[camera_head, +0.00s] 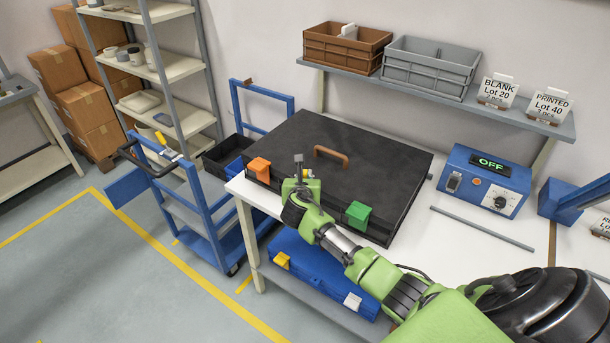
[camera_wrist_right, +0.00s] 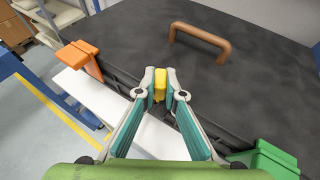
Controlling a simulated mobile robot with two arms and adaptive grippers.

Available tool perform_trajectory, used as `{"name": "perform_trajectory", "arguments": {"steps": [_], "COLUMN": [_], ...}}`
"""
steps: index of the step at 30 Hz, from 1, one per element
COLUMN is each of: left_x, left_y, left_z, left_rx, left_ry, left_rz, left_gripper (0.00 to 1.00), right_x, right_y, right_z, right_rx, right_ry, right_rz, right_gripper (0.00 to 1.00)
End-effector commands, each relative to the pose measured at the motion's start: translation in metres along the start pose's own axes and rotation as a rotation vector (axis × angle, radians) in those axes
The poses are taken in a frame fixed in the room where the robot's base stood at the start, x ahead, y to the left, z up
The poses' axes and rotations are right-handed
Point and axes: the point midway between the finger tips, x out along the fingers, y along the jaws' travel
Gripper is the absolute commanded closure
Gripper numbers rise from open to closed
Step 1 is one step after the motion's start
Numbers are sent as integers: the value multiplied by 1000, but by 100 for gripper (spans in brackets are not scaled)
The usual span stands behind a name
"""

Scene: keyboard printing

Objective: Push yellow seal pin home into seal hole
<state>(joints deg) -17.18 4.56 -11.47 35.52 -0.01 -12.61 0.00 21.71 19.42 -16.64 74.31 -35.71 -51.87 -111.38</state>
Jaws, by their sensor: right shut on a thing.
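The yellow seal pin (camera_wrist_right: 159,86) shows in the right wrist view between the fingertips of my right gripper (camera_wrist_right: 160,92), which is shut on it. The pin is at the front edge of the closed black case (camera_wrist_right: 245,95), between an orange latch (camera_wrist_right: 83,58) and a green latch (camera_wrist_right: 264,160). I cannot tell whether the pin touches the case or is in the seal hole; the hole is hidden. My left gripper is not in view.
The case has a brown handle (camera_head: 331,155) on its lid and rests on a white table (camera_head: 455,232). A blue control box (camera_head: 486,181) reading OFF stands to the right, beside a grey rod (camera_head: 480,227). A blue case (camera_head: 325,275) lies below. A blue cart (camera_head: 200,210) stands left.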

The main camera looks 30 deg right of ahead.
Motion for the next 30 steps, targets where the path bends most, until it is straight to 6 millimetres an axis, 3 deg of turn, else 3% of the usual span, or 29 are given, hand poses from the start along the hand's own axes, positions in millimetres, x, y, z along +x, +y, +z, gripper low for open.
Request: {"name": "perform_trajectory", "arguments": {"steps": [30], "left_x": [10], "left_y": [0], "left_z": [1], "left_rx": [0], "left_ry": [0], "left_rz": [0], "left_gripper": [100], "right_x": [8], "right_y": [0], "right_z": [-18], "right_rx": [0], "right_ry": [0], "right_rz": [0], "right_gripper": [100]}}
